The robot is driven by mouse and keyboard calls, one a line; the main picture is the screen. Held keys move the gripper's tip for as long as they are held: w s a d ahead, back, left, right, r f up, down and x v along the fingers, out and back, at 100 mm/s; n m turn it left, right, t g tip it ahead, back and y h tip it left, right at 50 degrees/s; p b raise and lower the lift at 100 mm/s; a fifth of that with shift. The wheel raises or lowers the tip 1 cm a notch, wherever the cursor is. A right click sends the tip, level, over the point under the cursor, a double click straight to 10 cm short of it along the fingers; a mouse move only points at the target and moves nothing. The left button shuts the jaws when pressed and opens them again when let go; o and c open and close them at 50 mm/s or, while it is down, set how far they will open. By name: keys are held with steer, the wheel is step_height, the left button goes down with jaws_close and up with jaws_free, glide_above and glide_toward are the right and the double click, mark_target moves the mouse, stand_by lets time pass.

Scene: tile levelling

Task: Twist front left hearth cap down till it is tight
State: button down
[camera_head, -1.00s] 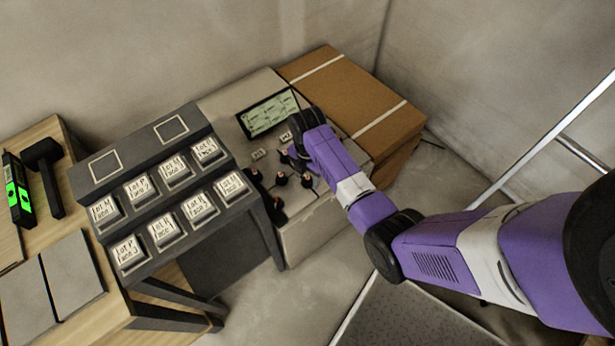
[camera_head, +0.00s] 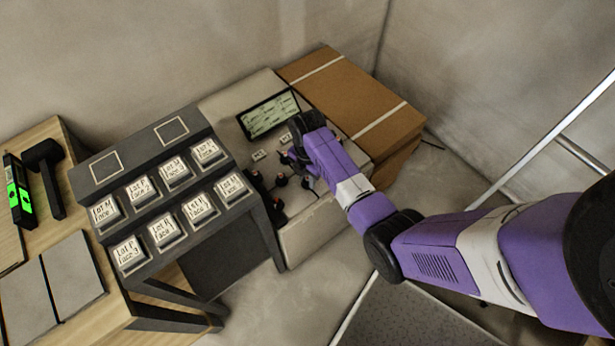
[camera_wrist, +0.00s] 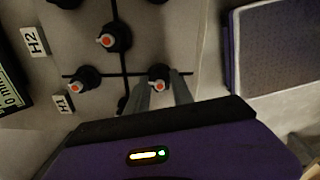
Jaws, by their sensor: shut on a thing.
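My gripper (camera_wrist: 164,84) is shut on a dark round cap (camera_wrist: 159,73) with an orange-red and white centre, in the lower middle of the wrist view. The fingers reach it from below in that view and cover part of it. The cap sits at a dark joint line between grey tiles. In the head view my purple arm reaches over the tile panel, and the grip itself is hard to make out. Whether the cap is tight cannot be seen.
Other similar caps stand close by (camera_wrist: 82,79), (camera_wrist: 115,38). Labels H1 (camera_wrist: 62,103) and H2 (camera_wrist: 35,41) lie left of them. A display (camera_head: 268,114) stands behind the panel, a cardboard box (camera_head: 350,95) to its right, and a rack of labelled blocks (camera_head: 150,185) to its left.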

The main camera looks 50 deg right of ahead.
steer(key=m+p, duration=0.1)
steer(key=m, duration=0.1)
steer(key=shift+r+m+p, duration=0.1)
steer(key=shift+m+p, duration=0.25)
steer(key=shift+m, duration=0.05)
steer(key=m+p, duration=0.1)
steer(key=m, duration=0.2)
steer(key=shift+m, duration=0.3)
steer(key=m+p, duration=0.1)
steer(key=m, duration=0.2)
steer(key=shift+m+p, duration=0.3)
steer(key=shift+m, duration=0.1)
steer(key=m+p, duration=0.1)
steer(key=m, duration=0.2)
steer(key=shift+m, duration=0.3)
steer(key=m+p, duration=0.1)
steer(key=m, duration=1.2)
steer(key=shift+m+p, duration=0.3)
steer(key=shift+p, duration=0.05)
steer(key=m, duration=1)
steer(key=shift+p, duration=0.4)
steer(key=m, duration=0.8)
steer(key=shift+m, duration=0.3)
